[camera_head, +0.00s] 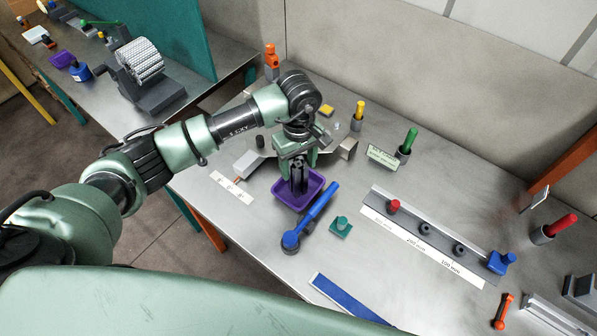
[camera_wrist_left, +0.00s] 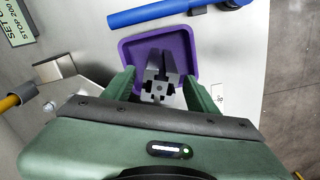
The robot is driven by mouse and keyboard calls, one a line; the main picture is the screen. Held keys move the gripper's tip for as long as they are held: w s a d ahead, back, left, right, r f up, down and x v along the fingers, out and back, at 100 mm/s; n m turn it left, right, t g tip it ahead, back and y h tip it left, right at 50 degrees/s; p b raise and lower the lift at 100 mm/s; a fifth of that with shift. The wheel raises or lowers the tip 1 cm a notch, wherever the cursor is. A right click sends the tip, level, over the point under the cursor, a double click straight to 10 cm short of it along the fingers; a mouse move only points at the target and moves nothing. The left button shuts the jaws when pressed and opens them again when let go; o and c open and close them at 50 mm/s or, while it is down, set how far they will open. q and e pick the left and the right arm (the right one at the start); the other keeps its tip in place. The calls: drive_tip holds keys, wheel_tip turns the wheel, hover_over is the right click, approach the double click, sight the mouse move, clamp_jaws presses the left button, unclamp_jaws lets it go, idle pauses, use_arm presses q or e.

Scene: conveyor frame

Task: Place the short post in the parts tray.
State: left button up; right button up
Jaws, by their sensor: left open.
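The purple parts tray (camera_head: 285,199) lies on the grey workbench, below my left gripper (camera_head: 297,160). A dark grey slotted post (camera_head: 298,181), which looks like the short post, stands upright over the tray, and its lower end appears to be inside it. In the left wrist view the post (camera_wrist_left: 161,74) shows end-on between the two green fingers, with the purple tray (camera_wrist_left: 190,44) behind it. My left gripper (camera_wrist_left: 160,88) is open around the post. I cannot tell whether a finger touches it. My right gripper is not in view.
A blue-handled tool (camera_head: 318,211) lies close beside the tray. A teal block (camera_head: 341,227) sits to its right. A rail with a red knob (camera_head: 394,206) and a blue end (camera_head: 502,262) lies further right. A small green sign (camera_head: 382,157) stands behind.

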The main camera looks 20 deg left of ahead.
use_arm(q)
wheel_tip(320, 180, up, 8)
drive_tip(key=shift+f+b, duration=0.1)
drive_tip(key=shift+b, duration=1.1)
drive_tip(key=shift+r, duration=0.55)
drive_tip(key=shift+f, duration=0.1)
